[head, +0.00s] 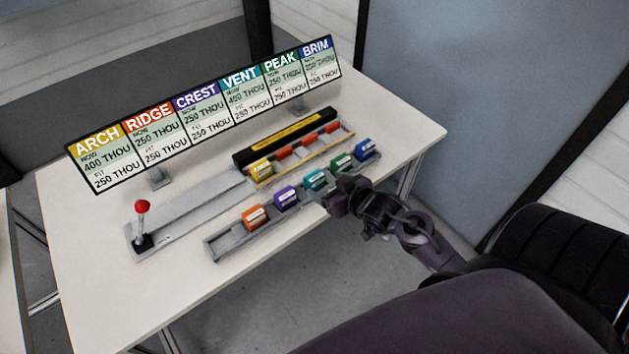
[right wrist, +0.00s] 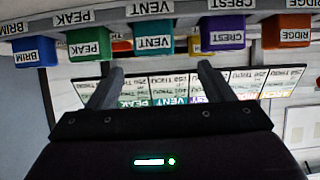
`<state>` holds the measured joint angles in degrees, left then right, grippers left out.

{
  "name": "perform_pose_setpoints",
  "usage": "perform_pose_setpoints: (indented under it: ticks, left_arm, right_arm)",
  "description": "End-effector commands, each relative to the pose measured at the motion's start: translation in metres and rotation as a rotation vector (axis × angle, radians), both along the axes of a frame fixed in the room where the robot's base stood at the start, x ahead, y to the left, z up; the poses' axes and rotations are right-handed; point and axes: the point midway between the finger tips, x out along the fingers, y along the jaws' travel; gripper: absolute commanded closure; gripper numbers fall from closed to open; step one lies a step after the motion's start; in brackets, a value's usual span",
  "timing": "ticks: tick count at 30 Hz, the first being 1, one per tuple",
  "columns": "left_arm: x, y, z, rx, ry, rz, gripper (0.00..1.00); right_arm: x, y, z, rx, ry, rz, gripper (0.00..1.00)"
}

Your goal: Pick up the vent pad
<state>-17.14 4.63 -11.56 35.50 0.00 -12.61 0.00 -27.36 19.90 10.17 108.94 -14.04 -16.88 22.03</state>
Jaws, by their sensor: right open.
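The vent pad (head: 315,179) is a teal block with a white label. It sits in the front rack (head: 224,246) between the purple crest pad (head: 286,198) and the green peak pad (head: 342,163). In the right wrist view the vent pad (right wrist: 152,36) is at top centre, its label upside down. My right gripper (head: 325,197) is just in front of the vent pad on the near side of the rack. In the right wrist view its two fingers (right wrist: 160,68) are apart with nothing between them, pointing toward the vent pad. My left gripper is not in view.
The orange ridge pad (head: 254,216) and blue brim pad (head: 366,149) share the rack; its left end slot is empty. Behind, a yellow arch pad (head: 261,170) sits by red blocks and a black bar (head: 285,139). A red-knobbed lever (head: 142,207) and label board (head: 200,115) stand on the table.

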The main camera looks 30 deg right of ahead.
Motion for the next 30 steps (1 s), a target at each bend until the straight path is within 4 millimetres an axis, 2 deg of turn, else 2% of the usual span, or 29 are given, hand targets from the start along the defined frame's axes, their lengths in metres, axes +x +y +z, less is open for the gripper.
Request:
perform_pose_setpoints:
  ticks: [12, 21, 30]
  left_arm:
    - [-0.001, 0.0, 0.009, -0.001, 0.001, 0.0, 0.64]
    - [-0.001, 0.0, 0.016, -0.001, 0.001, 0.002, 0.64]
    - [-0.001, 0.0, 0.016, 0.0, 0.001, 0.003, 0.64]
  right_arm:
    - [0.036, -0.003, -0.013, 0.01, -0.022, 0.004, 0.25]
    - [0.068, -0.003, -0.032, 0.011, -0.021, 0.004, 0.25]
    - [0.071, -0.003, -0.035, 0.01, -0.02, 0.005, 0.25]
